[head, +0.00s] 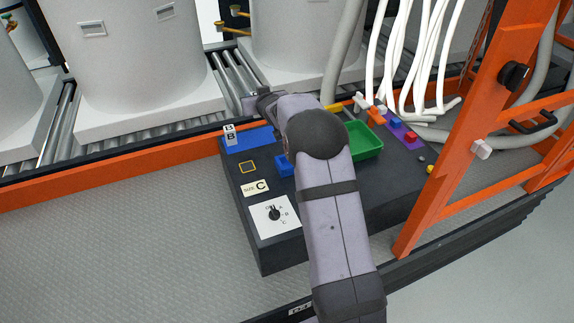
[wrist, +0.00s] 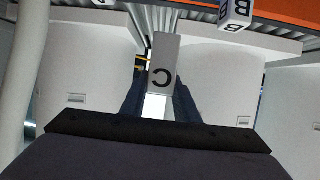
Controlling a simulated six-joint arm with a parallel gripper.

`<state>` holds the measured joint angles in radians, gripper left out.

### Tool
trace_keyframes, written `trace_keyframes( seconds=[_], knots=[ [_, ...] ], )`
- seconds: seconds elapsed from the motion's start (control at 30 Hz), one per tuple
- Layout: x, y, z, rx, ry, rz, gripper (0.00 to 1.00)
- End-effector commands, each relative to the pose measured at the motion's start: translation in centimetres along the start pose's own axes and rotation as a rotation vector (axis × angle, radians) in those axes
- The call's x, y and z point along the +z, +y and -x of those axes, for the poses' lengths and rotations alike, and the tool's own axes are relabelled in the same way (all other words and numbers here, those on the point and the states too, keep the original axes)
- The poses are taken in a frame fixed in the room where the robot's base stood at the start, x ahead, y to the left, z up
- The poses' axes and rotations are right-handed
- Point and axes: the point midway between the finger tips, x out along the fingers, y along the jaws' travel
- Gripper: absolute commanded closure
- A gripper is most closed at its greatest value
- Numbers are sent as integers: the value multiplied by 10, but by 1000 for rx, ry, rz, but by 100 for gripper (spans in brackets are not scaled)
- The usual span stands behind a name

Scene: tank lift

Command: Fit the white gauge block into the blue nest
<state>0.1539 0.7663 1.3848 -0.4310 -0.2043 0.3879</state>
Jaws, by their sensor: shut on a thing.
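A white block marked C (wrist: 166,55) is between the dark fingers of my gripper (wrist: 158,97) in the wrist view. My gripper is shut on it. In the head view my arm hides most of the gripper, and I cannot make out the held block there. A blue piece that looks like the nest (head: 284,165) sits on the dark bench, partly hidden by my arm. A card reading SIZE C (head: 255,188) lies to the left of it.
A white block marked B (head: 230,134) stands on a blue pad (head: 252,140). A dial (head: 274,213), a yellow square outline (head: 248,167) and a green tray (head: 364,141) are on the bench. An orange frame (head: 455,130) rises at the right; large tanks (head: 135,70) stand behind.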

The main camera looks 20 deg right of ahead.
Motion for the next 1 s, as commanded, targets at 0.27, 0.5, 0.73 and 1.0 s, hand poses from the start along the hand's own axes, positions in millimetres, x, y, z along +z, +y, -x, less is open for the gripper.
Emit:
trace_keyframes(
  seconds=[0.27, 0.5, 0.73, 1.0],
  knots=[
    [-26, 30, 12, 37, 5, -14, 99],
    [-48, 48, 24, 60, 3, -24, 99],
    [-62, 61, 34, 77, 3, -31, 99],
    [-71, 86, 58, 112, 2, -49, 99]
  ],
)
